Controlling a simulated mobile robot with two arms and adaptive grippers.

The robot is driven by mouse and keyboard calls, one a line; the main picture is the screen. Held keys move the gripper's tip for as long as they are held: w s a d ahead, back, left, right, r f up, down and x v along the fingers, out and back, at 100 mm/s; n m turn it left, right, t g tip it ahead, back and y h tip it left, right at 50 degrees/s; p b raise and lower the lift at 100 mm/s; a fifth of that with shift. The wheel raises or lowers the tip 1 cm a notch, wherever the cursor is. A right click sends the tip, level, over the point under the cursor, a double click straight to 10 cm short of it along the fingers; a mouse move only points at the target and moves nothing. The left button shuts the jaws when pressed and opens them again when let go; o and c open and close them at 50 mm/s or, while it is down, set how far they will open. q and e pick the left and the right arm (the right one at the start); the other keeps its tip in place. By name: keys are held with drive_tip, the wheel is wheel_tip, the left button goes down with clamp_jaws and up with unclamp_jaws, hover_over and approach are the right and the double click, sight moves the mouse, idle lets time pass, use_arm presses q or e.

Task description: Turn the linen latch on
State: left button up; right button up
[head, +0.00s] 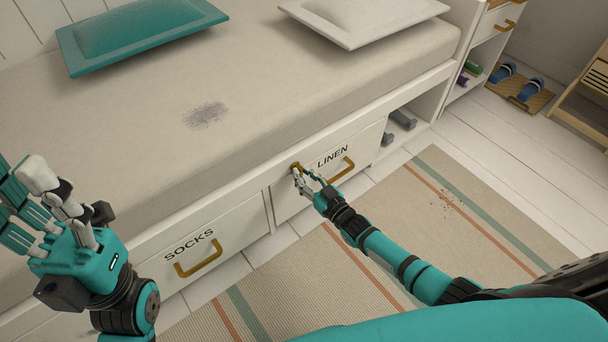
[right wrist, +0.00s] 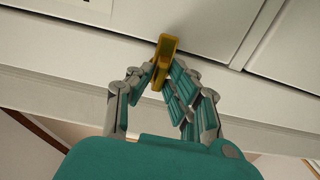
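The linen latch (head: 295,165) is a small gold-yellow piece at the top left corner of the drawer marked LINEN (head: 305,195). My right gripper (head: 306,175) is at the latch. In the right wrist view the latch (right wrist: 167,44) stands between the fingertips (right wrist: 165,72), which close in on it from both sides and appear to touch it. The fingers hide part of the latch. My left gripper (head: 35,200) is raised at the left, its fingers apart and empty.
The drawer marked SOCKS (head: 225,245) is at the left of LINEN, both shut. A bed (head: 260,80) with two pillows is above. A striped rug (head: 400,220) lies in front. An open shelf (head: 410,122) is at the right.

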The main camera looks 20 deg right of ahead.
drive_tip(key=o, duration=0.3)
drive_tip(key=shift+s, duration=0.1)
drive_tip(key=v, duration=1.2)
